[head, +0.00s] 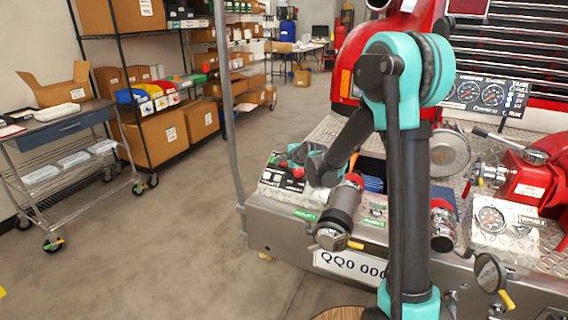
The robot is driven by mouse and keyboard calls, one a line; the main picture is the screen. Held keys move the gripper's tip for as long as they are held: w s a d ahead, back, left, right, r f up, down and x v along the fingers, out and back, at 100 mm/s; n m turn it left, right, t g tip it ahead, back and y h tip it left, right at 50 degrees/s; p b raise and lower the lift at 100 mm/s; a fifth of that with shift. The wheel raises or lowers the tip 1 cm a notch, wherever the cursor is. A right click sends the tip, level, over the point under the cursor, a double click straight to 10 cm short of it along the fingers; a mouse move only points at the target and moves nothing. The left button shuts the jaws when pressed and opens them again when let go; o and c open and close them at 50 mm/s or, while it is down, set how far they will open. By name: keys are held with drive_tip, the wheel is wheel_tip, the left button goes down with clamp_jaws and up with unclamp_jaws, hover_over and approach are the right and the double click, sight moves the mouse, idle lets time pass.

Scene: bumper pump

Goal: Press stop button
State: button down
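A control box (268,187) with a white and black face sits on the left end of the metal bumper. Small red parts show on it, including a red button-like spot (298,172); its label is too small to read, so I cannot tell whether it is the stop button. My gripper (297,158) is at the upper right part of this box, above or beside the red spot. My own wrist and gripper hide part of the box. I cannot tell whether the gripper touches the button, or whether its fingers are open or shut.
An upright grey pole (229,110) stands left of the box. A steel cart (60,150) and shelves (165,95) stand left, with clear floor between.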

drive_tip(key=shift+s+a+r, duration=0.15)
drive_tip(key=shift+s+r, duration=0.25)
drive_tip(key=shift+r, duration=0.3)
drive_tip(key=shift+s+a+r, duration=0.15)
drive_tip(key=shift+s+r, duration=0.25)
drive_tip(key=shift+r, duration=0.35)
drive_tip(key=shift+s+a+r, duration=0.15)
drive_tip(key=shift+s+r, duration=0.25)
drive_tip(key=shift+r, duration=0.3)
